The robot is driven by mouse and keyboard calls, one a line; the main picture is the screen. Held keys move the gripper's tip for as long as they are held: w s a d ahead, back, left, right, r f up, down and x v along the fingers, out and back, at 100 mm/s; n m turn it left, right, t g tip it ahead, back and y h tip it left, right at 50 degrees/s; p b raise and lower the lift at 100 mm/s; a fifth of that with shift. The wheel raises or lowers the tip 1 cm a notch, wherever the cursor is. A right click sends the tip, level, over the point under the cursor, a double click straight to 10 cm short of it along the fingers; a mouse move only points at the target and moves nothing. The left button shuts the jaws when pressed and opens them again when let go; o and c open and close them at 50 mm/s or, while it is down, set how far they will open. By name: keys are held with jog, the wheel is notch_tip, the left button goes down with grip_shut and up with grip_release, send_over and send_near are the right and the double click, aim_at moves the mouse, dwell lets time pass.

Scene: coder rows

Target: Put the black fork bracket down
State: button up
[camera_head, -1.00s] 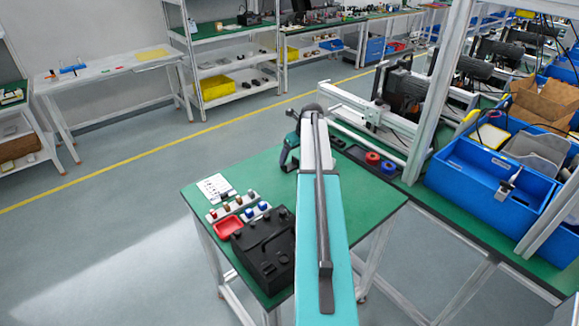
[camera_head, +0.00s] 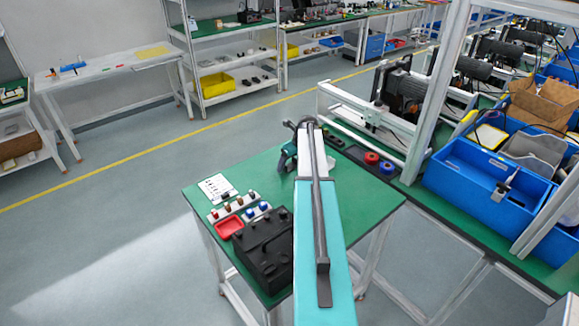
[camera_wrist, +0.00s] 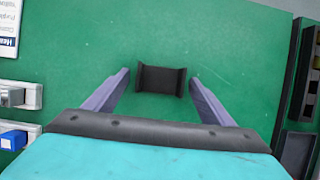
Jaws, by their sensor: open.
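The black fork bracket (camera_wrist: 161,80) lies on the green tabletop in the wrist view, a small dark piece with flared ends. My gripper (camera_wrist: 160,77) is open, with one finger on each side of the bracket and a visible gap to both. In the head view my arm reaches over the green table (camera_head: 365,210), and the bracket is hidden there behind the arm.
Left of my arm stand a black box (camera_head: 265,248), a red tray (camera_head: 229,227), small blocks in white holders and a white card (camera_head: 216,187). At the table's far right are a red and a blue round piece (camera_head: 387,167). Green surface around the bracket is clear.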

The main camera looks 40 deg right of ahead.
aim_at(291, 168)
jog(key=c, duration=1.3)
jog(key=shift+c, duration=0.2)
jog(key=shift+r, duration=0.2)
jog(key=shift+r+b, duration=1.05)
jog(key=shift+r, duration=0.5)
jog(key=s+a+b, duration=0.1)
jog(key=s+a, duration=0.2)
jog(key=s, duration=0.1)
jog(key=s+a+r+b, duration=0.1)
jog(key=s+a+b, duration=0.1)
jog(key=s+a, duration=0.1)
jog(key=s+a+b, duration=0.1)
jog(key=s+a, duration=0.3)
jog(key=s, duration=0.1)
jog(key=shift+s+a+r, duration=0.1)
jog(key=shift+s+r, duration=0.05)
jog(key=shift+r, duration=0.1)
